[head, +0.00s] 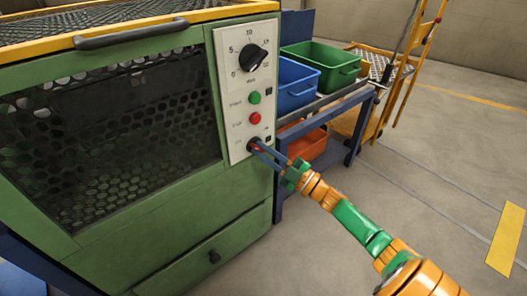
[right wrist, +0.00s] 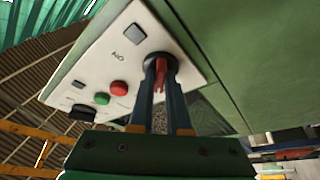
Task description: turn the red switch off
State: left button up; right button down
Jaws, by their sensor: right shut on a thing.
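The red switch (right wrist: 160,72) sits in a round dark mount at the end of the white control panel (head: 235,100) on the green furnace. In the right wrist view its red lever lies between the two fingers of my right gripper (right wrist: 159,84), which is shut on it. In the head view the right gripper (head: 256,146) reaches the panel's lower end from the lower right, and the red switch (head: 255,147) is mostly hidden by the fingertips. A small grey square and a printed label, seemingly "ON", lie beside the switch in the wrist view. My left gripper is not in view.
Above the switch on the panel are a red button (head: 255,118), a green button (head: 254,97) and a black dial (head: 253,58). A blue rack with blue (head: 297,84), green (head: 321,62) and orange bins stands right of the furnace.

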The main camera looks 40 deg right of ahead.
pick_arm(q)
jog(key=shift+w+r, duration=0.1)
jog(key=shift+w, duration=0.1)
pick_arm(e)
jog(key=c, duration=0.9)
grip_release()
jog(key=shift+s+d+f, duration=0.15)
jog(key=shift+s, duration=0.2)
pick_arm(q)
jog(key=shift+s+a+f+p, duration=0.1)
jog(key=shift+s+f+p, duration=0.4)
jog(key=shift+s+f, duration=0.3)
pick_arm(e)
jog(key=v, duration=0.6)
jog(key=shift+s, duration=0.1)
